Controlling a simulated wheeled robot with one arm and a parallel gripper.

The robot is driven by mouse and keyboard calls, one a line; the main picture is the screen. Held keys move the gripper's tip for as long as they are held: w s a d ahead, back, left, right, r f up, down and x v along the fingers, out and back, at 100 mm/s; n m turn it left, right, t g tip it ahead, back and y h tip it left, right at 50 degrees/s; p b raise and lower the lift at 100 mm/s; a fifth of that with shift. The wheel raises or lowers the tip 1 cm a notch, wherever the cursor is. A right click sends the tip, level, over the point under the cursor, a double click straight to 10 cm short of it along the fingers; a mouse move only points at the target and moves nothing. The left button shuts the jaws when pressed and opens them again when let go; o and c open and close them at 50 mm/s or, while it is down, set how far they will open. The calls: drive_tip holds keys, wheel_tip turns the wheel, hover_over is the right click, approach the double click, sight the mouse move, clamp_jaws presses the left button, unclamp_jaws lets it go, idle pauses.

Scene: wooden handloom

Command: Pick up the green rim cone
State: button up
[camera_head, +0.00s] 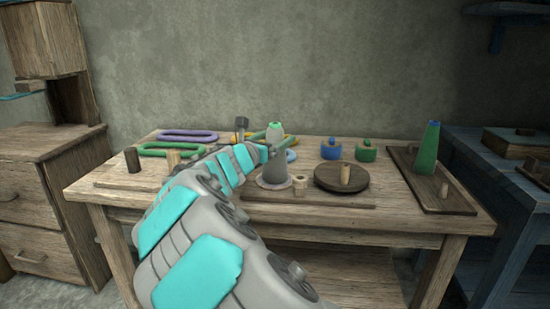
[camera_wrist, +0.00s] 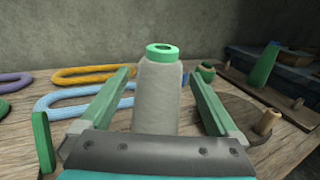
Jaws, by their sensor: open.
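The green rim cone is a grey cone with a bright green ring on its top. In the wrist view the cone (camera_wrist: 158,95) stands upright between the two open fingers of my gripper (camera_wrist: 160,100), with a gap on each side. In the head view the cone (camera_head: 275,150) stands on a round base near the middle of the table, and my gripper (camera_head: 268,143) is beside its upper part. My arm hides part of the table in front of it. The cone's lower end is hidden by my gripper's body in the wrist view.
A dark round disc (camera_head: 330,178) with a peg lies right of the cone. A tall green cone (camera_head: 428,150) stands on a board at the right. Blue (camera_head: 331,149) and green (camera_head: 366,151) small pieces sit behind. Purple (camera_head: 188,136) and other coloured loops lie at the back left.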

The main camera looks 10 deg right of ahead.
drive_tip(key=x, duration=0.3)
drive_tip(key=shift+w+d+f, duration=0.1)
drive_tip(key=shift+w+d, duration=0.05)
drive_tip(key=shift+w, duration=0.05)
clamp_jaws()
idle(0.7)
